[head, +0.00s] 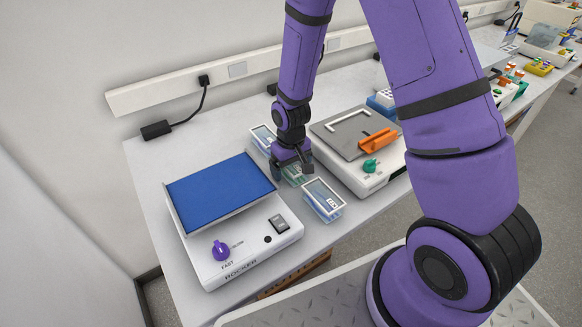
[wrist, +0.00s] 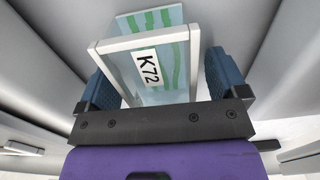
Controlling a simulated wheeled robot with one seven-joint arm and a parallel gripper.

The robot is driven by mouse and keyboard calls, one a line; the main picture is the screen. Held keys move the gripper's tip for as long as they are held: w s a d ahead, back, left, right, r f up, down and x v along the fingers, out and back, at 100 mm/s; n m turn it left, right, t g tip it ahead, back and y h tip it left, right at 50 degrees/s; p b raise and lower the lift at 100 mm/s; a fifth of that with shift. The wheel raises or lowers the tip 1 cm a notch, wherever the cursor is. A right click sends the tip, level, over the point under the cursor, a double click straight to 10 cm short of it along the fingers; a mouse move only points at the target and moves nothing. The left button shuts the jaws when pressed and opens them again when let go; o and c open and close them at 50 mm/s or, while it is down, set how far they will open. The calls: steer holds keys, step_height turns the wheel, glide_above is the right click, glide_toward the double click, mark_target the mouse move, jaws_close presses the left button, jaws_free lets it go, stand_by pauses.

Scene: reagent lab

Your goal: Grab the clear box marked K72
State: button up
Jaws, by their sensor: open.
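The clear box marked K72 (wrist: 172,75) has a pale frame and green stripes inside, and its K72 label shows in the wrist view. In the head view the striped box (head: 293,178) is partly hidden under my gripper (head: 292,170) and stands on the bench between two other clear boxes. My gripper points down over it. In the wrist view my gripper's blue finger pads (wrist: 160,78) are apart, one on each side of the box. I cannot tell whether either pad touches it.
One clear box (head: 323,198) stands close in front to the right, another (head: 263,138) just behind. A rocker with a blue platform (head: 221,192) is on the left. A device with a grey platform and orange clamp (head: 378,143) is on the right. Clear space between them is narrow.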

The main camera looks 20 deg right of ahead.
steer(key=c, duration=1.1)
